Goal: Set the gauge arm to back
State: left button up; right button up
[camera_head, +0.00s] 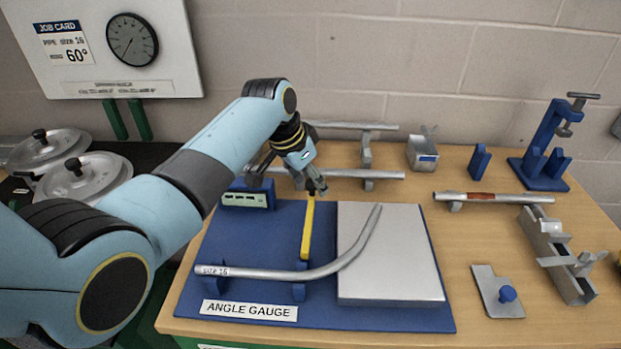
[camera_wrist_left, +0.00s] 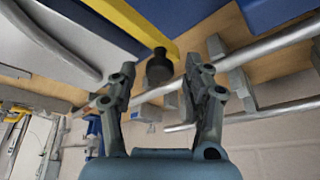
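The yellow gauge arm (camera_head: 308,228) stands on the blue angle gauge board (camera_head: 260,235), running from the pipe supports toward the back. A dark knob sits at its far end; in the wrist view the knob (camera_wrist_left: 158,66) shows between the open fingertips, with the yellow arm (camera_wrist_left: 135,22) behind it. My left gripper (camera_head: 316,186) is open at that far end; in the wrist view its fingers (camera_wrist_left: 160,85) are apart on either side of the knob. I cannot tell whether they touch it. My right gripper is not in view.
A bent pipe (camera_head: 270,273) lies across the board's blue supports and over the grey plate (camera_head: 405,260). Straight pipes (camera_head: 345,174) lie on stands behind the board. A blue clamp stand (camera_head: 545,150) and a metal fixture (camera_head: 555,255) stand at right. A job card (camera_head: 63,42) hangs on the wall panel.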

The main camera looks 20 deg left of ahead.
pick_arm(q)
jog(key=v, duration=1.2)
